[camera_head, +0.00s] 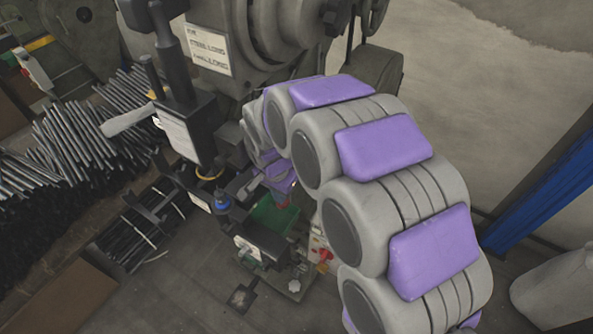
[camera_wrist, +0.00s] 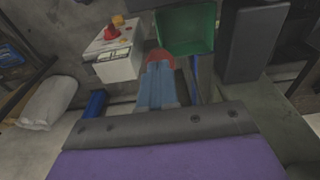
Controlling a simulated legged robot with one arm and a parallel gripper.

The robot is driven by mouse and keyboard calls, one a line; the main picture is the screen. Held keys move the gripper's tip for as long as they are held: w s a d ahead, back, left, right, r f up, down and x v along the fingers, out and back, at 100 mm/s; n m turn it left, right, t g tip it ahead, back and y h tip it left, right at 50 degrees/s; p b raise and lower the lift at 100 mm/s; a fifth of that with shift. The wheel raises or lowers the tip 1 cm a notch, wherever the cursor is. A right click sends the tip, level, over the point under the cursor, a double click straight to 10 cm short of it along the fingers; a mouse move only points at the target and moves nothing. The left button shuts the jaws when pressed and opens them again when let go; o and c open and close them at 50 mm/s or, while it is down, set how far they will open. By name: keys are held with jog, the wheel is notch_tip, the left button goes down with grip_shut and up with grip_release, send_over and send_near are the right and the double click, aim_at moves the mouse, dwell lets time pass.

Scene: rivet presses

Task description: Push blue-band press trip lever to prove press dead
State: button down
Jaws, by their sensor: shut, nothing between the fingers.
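The rivet press (camera_head: 285,40) is a large grey machine at the top of the head view. A dark post with a blue band (camera_head: 221,201) stands at its front, below a yellow ring. A pale flat lever (camera_head: 127,120) sticks out left from the press's dark column; I cannot tell whether it is the trip lever. My gripper (camera_head: 283,201) is shut and empty by the green bin, partly hidden behind my arm. In the wrist view my gripper (camera_wrist: 158,58) shows blue-grey fingers with a reddish tip, near the green bin. No lever contact shows.
The green bin (camera_head: 262,222) also shows in the wrist view (camera_wrist: 206,10). A control box (camera_wrist: 122,66) with a red button stands left of the fingers there. Bundles of dark rods (camera_head: 75,150) fill the left. A blue post (camera_head: 545,190) stands at right.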

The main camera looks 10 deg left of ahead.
jog(key=shift+f, duration=0.9)
jog(key=shift+w+d+f, duration=0.1)
jog(key=shift+f, duration=0.3)
jog(key=shift+s+a+r+p, duration=0.25)
jog(key=shift+s+r, duration=0.2)
jog(key=shift+r, duration=0.4)
jog(key=shift+s+a+r+p, duration=0.2)
jog(key=shift+s+r, duration=0.3)
jog(key=shift+r, duration=0.35)
jog(key=shift+s+a+r+p, duration=0.15)
jog(key=shift+s+r+p, duration=0.25)
jog(key=shift+r, duration=0.45)
